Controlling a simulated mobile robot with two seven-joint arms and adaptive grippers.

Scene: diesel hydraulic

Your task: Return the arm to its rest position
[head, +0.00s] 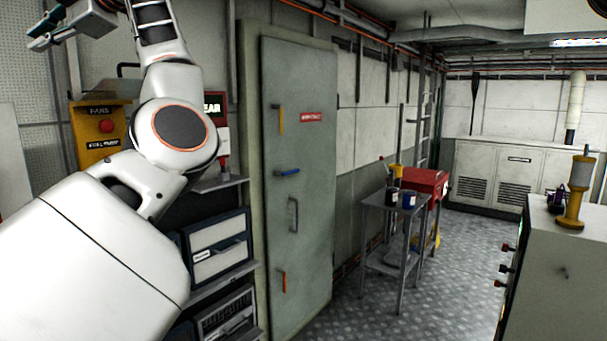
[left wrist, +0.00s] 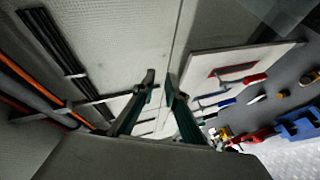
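My left arm (head: 165,140) is white with orange rings. It comes in from the lower left and rises in front of the shelves, with its forearm near the top edge of the head view. My left gripper (head: 38,32) is in the top left corner there, raised and pointing left. In the left wrist view its two dark green fingers (left wrist: 159,77) have a narrow gap between the tips. Nothing shows between them. My right arm and gripper are not in view.
A yellow box with a red button (head: 106,126) and shelves with drawer units (head: 217,250) stand close behind my arm. A grey-green door (head: 298,180) is right of them. Open floor (head: 440,270) lies between.

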